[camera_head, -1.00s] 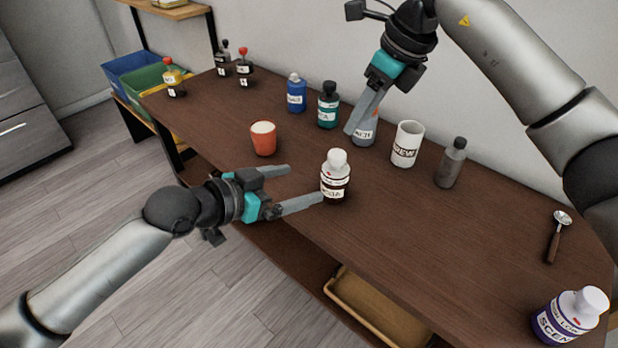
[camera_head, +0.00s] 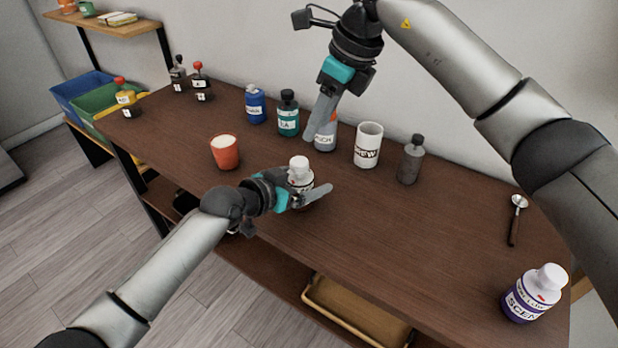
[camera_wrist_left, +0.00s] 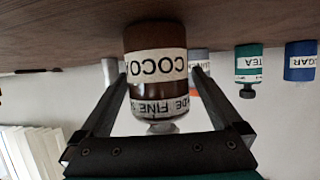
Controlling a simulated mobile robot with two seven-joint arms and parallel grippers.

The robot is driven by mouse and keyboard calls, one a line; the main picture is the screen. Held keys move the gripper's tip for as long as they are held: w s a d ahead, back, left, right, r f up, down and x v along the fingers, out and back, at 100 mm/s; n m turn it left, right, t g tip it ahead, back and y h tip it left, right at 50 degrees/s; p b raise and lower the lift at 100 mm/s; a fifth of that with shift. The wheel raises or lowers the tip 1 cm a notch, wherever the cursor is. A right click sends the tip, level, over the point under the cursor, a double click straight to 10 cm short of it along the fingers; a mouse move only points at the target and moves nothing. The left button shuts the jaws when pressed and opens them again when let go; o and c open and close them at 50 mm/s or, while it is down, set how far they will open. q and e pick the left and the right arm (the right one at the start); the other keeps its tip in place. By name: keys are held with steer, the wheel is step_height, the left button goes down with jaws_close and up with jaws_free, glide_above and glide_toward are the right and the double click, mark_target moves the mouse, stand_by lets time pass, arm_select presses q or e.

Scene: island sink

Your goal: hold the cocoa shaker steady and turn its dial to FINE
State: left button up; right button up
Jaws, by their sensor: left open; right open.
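The cocoa shaker (camera_head: 300,168) stands upright on the table, with a white top, a dark brown body and white label bands. In the left wrist view the shaker (camera_wrist_left: 157,67) appears upside down, with "COCO" and "FINE" readable. My left gripper (camera_head: 314,187) is open, its fingers on either side of the shaker; the wrist view shows them flanking it, and I cannot tell whether they touch it. The dial's setting is too small to read. My right gripper (camera_head: 316,122) is open and empty, above the table, overlapping a grey bottle (camera_head: 326,141) in the picture.
A red cup (camera_head: 225,153) stands left of the shaker. A blue jar (camera_head: 256,105), a teal jar (camera_head: 288,115), a white mug (camera_head: 368,146) and a dark grey bottle (camera_head: 411,160) stand behind. A purple-labelled jar (camera_head: 533,294) and a scoop (camera_head: 516,219) are at the right. The table's right half is mostly clear.

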arm_select(q)
steer(key=shift+w+d+f, duration=0.25)
steer(key=shift+w+d, duration=0.15)
steer(key=shift+d, duration=0.05)
steer(key=c, duration=1.5)
steer(key=shift+o, duration=0.2)
stand_by(0.7)
